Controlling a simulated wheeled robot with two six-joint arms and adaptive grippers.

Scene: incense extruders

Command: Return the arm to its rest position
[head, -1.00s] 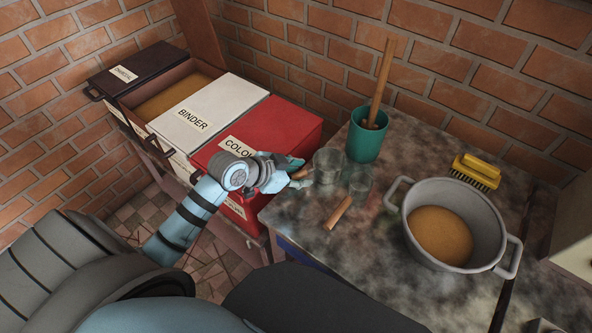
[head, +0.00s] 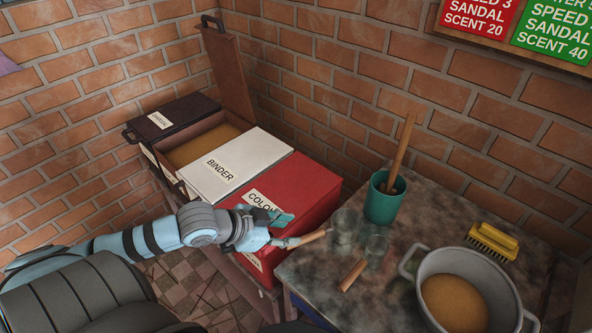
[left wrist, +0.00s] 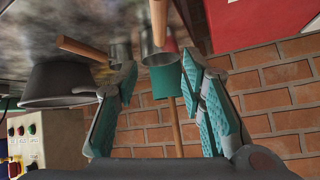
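My left gripper (head: 284,230) is open over the front corner of the red COLOUR bin (head: 304,193). Its two teal fingers are spread, and the left wrist view shows them wide apart (left wrist: 158,85) with nothing held between them. Just beyond the fingertips, a metal cup (left wrist: 158,52) with a wooden handle (left wrist: 158,20) stands on the table. In the head view this handle (head: 309,237) points toward the gripper from the cup (head: 343,226). A second cup (head: 376,247) with a wooden handle (head: 353,275) stands beside it. My right gripper is not in view.
The dark-topped table (head: 325,290) holds a green pot (head: 384,205) with a wooden stick, a grey pan (head: 412,285) of brown powder and a yellow brush (head: 493,241). The white BINDER bin (head: 240,160) and an open bin of powder (head: 170,157) are at the left. Brick walls stand behind.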

